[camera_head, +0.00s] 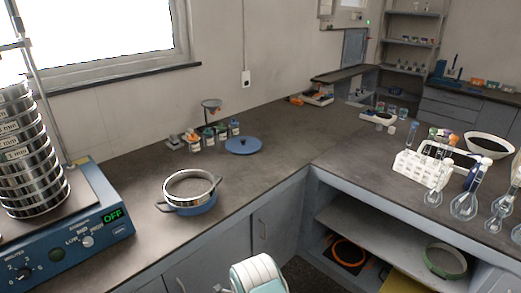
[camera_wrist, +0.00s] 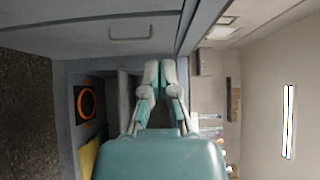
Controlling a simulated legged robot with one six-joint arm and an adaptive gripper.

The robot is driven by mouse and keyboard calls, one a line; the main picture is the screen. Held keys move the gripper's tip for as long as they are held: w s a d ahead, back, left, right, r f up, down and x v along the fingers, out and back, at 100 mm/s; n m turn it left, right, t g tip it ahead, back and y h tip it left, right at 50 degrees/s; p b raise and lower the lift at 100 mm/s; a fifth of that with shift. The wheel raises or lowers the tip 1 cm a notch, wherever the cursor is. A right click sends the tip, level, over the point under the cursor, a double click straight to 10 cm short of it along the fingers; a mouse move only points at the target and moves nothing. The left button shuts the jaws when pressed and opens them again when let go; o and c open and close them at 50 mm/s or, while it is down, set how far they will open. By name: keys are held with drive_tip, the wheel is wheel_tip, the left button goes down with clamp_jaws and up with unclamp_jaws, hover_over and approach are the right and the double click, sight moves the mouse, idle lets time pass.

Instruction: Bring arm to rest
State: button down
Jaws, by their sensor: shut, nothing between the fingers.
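My gripper (camera_wrist: 159,68) shows in the wrist view, with its pale fingers together and nothing between them. It points towards the grey cabinets and touches nothing that I can see. A white and teal part of my own arm shows at the bottom middle of the head view, below the counter edge. The fingers cannot be made out in the head view.
The sieve shaker (camera_head: 75,215) with stacked sieves stands at the left, its display reading OFF. A sieve in a blue pan (camera_head: 190,208) sits near the counter's front edge. Glassware and a tube rack (camera_head: 422,168) are at the right. Open shelves (camera_head: 375,225) lie below.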

drive_tip(key=w+d+r+n+g, duration=0.1)
drive_tip(key=w+r+n, duration=0.1)
drive_tip(key=r, duration=0.7)
drive_tip(key=w+d+r+n+g, duration=0.1)
drive_tip(key=w+r+n+g, duration=0.15)
drive_tip(key=r, duration=0.65)
drive_tip(key=s+d+r+n+g+y, duration=0.1)
drive_tip(key=s+d+r+n, duration=0.15)
drive_tip(key=r, duration=0.55)
drive_tip(key=s+d+r+n+g, duration=0.15)
drive_tip(key=s+d+r, duration=0.25)
drive_tip(key=r, duration=0.4)
drive_tip(key=s+d+r+n+g, duration=0.2)
drive_tip(key=s+d+r, duration=0.1)
drive_tip(key=s+r, duration=0.3)
drive_tip(key=s+d+r+n+g, duration=0.1)
drive_tip(key=s+d+r+n, duration=0.25)
drive_tip(key=s, duration=0.55)
drive_tip(key=s+d+n+g, duration=0.1)
drive_tip(key=s+d, duration=0.2)
drive_tip(key=s, duration=0.8)
drive_tip(key=s+d+n+g+h, duration=0.1)
drive_tip(key=s+d+n+g, duration=0.1)
drive_tip(key=s, duration=0.8)
drive_tip(key=shift+s+d+r+n+h, duration=0.2)
drive_tip(key=shift+s+d+n+h, duration=0.15)
drive_tip(key=shift+d, duration=0.4)
